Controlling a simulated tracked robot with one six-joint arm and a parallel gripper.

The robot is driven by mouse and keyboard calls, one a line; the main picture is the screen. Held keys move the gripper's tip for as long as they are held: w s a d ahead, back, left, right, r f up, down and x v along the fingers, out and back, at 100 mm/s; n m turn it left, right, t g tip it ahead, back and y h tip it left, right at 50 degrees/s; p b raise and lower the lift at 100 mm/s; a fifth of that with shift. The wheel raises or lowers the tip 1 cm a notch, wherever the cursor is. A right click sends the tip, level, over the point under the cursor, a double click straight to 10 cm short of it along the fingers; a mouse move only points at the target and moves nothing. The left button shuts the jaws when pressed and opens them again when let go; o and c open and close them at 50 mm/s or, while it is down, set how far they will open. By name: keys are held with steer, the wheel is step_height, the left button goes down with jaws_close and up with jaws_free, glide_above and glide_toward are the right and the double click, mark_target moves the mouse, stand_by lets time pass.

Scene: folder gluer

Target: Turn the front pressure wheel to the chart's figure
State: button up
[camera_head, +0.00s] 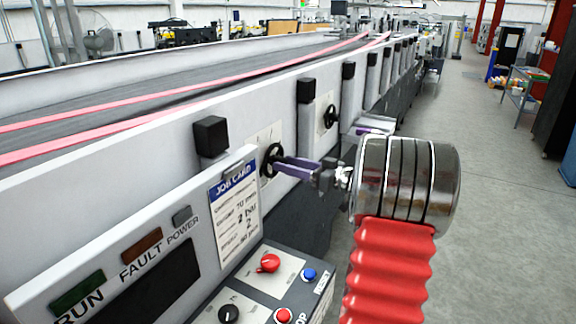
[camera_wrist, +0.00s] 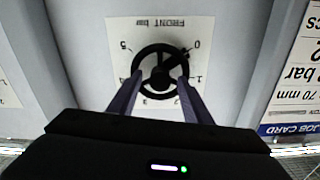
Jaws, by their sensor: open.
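The front pressure wheel (camera_wrist: 158,50) is a black spoked handwheel on a white plate (camera_wrist: 125,28) marked "FRONT bar", upside down in the wrist view, with figures from 0 to 5 around it. A thick dark mark on the wheel points to the upper right, close to the 0. The wheel also shows in the head view (camera_head: 268,158). My gripper (camera_wrist: 160,80) is open, its two purple fingers on either side of the hub and over the lower rim; I cannot tell whether they touch. The job card (camera_head: 235,215) reads "2 bar" in the wrist view (camera_wrist: 298,75).
A second black wheel (camera_head: 330,116) sits further along the white machine side. A control panel (camera_head: 275,285) with knobs and buttons lies below the card.

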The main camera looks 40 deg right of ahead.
steer(key=shift+w, duration=0.2)
steer(key=shift+c, duration=0.6)
steer(key=c, duration=0.9)
